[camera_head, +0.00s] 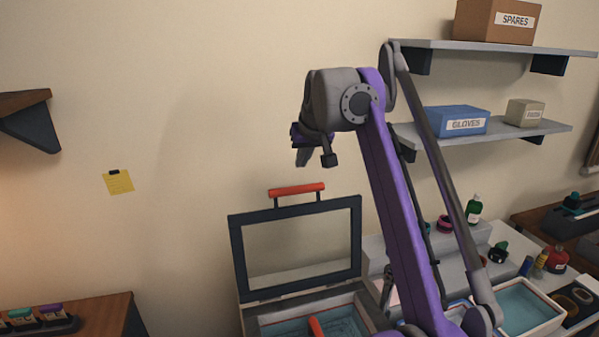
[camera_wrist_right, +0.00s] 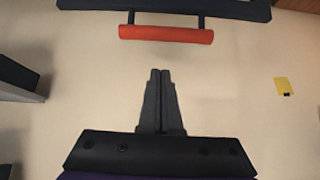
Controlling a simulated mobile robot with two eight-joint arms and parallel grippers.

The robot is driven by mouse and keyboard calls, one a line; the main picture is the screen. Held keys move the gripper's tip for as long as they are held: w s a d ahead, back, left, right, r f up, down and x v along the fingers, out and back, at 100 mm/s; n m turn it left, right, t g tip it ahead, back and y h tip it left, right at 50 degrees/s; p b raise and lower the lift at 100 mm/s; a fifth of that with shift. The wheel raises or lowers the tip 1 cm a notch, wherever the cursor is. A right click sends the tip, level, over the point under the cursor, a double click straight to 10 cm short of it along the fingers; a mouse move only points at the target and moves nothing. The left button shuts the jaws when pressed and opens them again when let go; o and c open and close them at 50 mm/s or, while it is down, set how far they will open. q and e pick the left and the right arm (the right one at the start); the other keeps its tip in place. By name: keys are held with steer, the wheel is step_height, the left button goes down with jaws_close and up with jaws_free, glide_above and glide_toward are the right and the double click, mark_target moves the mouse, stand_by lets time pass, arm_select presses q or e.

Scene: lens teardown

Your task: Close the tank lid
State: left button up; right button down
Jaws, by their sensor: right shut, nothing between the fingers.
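The tank lid (camera_head: 236,250) is a dark frame with a clear pane. It stands open, roughly upright, at the back of the tank (camera_head: 250,318). A red-orange handle (camera_head: 297,189) runs along its top edge. In the right wrist view the handle (camera_wrist_right: 166,33) and the lid's dark edge (camera_wrist_right: 165,9) are at the top. My right gripper (camera_head: 303,160) is above the handle, apart from it. In the right wrist view its fingers (camera_wrist_right: 160,72) are together and empty, pointing toward the handle. My left gripper is not in view.
My purple right arm hides part of the bench behind. Shelves with a GLOVES box (camera_head: 458,121) and a SPARES box (camera_head: 497,20) are at the upper right. A white tray (camera_head: 527,306) is at the lower right.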

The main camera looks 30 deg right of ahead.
steer(key=shift+w+d+n, duration=0.15)
steer(key=shift+w+d, duration=0.05)
steer(key=shift+w, duration=0.25)
steer(key=shift+w+d+n, duration=0.15)
steer(key=shift+w, duration=0.3)
steer(key=s+f+b+x, duration=0.1)
steer(key=b+x, duration=0.1)
steer(key=x, duration=0.7)
steer(key=s, duration=0.1)
steer(key=s+r, duration=0.1)
steer(key=s+a, duration=0.1)
steer(key=shift+s+r+b, duration=0.15)
steer(key=shift+s+b, duration=0.25)
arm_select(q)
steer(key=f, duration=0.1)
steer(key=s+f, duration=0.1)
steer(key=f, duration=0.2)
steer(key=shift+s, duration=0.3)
arm_select(e)
steer(key=shift+w, duration=0.2)
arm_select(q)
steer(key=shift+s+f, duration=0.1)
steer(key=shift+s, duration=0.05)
arm_select(e)
steer(key=shift+s+a, duration=0.1)
steer(key=shift+s, duration=0.05)
